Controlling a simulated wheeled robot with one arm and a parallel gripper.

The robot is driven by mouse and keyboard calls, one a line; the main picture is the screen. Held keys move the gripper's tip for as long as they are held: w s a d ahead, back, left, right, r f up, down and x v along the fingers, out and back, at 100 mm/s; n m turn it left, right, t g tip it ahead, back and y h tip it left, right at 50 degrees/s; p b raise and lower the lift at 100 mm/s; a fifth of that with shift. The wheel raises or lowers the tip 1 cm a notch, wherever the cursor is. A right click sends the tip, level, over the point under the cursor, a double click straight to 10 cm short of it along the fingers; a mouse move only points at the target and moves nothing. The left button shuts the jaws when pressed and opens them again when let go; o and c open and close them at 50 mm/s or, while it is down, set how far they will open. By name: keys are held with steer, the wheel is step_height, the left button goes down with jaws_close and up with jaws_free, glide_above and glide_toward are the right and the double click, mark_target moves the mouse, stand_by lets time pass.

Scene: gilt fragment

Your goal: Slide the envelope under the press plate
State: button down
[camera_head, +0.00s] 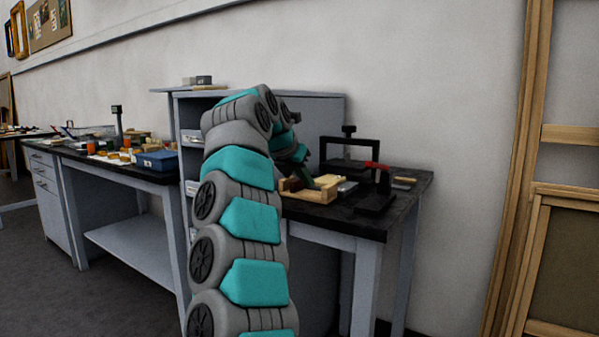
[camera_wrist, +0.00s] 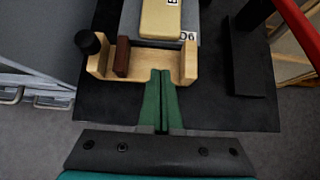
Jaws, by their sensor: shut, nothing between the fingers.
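A tan, flat piece with white labels, which looks like the envelope (camera_wrist: 160,18), lies at the top of the wrist view, over a grey flat surface. I cannot tell whether the grey surface is the press plate. A black press frame (camera_head: 349,142) with a knob stands behind the fixture in the head view. My gripper (camera_wrist: 161,72) is shut and empty, its green fingertips at the fixture's near side, pointing towards the tan piece. In the head view my arm partly hides the fixture.
A dark red block (camera_wrist: 122,57) stands inside the fixture's left part, beside a black knob (camera_wrist: 88,42). A black stand (camera_wrist: 252,62) with a red handle (camera_wrist: 299,32) is to the right. The dark bench top (camera_wrist: 110,105) is clear nearby.

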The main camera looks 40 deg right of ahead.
mark_target(317, 193)
steer(key=d, duration=0.1)
steer(key=w+d+p, duration=0.1)
steer(key=d+f, duration=0.1)
steer(key=shift+w+d+f, duration=0.1)
steer(key=shift+w+d, duration=0.05)
steer(key=shift+d, duration=0.1)
steer(key=shift+w+d+f+p, duration=0.1)
steer(key=shift+w+d+p, duration=0.15)
steer(key=shift+d+p, duration=0.15)
steer(key=shift+w+d+f+p, duration=0.1)
steer(key=shift+w+d+p, duration=0.2)
steer(key=shift+d, duration=0.2)
